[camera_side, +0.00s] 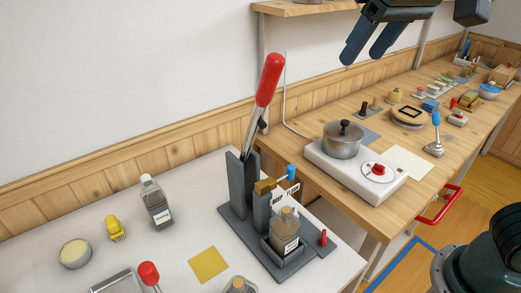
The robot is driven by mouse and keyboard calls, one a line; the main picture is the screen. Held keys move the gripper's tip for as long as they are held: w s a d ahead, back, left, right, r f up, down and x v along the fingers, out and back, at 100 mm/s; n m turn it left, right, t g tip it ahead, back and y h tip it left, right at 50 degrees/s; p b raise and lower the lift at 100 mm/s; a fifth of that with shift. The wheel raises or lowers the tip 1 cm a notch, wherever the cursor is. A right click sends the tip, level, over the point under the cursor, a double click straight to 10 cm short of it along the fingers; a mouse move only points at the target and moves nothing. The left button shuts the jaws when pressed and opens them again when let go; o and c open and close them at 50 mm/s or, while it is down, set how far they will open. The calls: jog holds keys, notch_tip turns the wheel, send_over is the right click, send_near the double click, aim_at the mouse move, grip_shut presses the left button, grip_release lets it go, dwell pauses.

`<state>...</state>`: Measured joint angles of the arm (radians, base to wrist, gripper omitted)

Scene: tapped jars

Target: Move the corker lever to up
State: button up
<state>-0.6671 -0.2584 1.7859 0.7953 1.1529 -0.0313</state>
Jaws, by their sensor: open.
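The corker lever (262,92) has a thick red handle on a grey metal rod. It points up and leans a little to the right, rising from the dark grey corker stand (238,185) on the white table. A jar (285,229) with an amber tint sits low in the front of the stand. A small blue-tipped tap (289,172) on a brass part is beside the upright. My gripper (362,56) is open and empty at the top, well to the right of the red handle and apart from it.
The white table holds a clear bottle (156,203), a yellow brush (115,228), a bowl (75,253) and a yellow square (208,264). On the wooden bench, a pot (343,141) stands on a white hotplate (378,184). A shelf (300,7) is above.

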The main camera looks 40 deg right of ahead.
jog(key=s+d+f, duration=0.7)
jog(key=d+f, duration=0.3)
jog(key=f, duration=0.3)
jog(key=a+f+m+g+y, duration=0.3)
jog(key=f+g, duration=0.3)
jog(key=f, duration=0.7)
jog(key=shift+w+g+y, duration=0.15)
jog(key=shift+g+y, duration=0.15)
jog(key=shift+y, duration=0.6)
jog(key=shift+f, duration=0.15)
dwell(0.6)
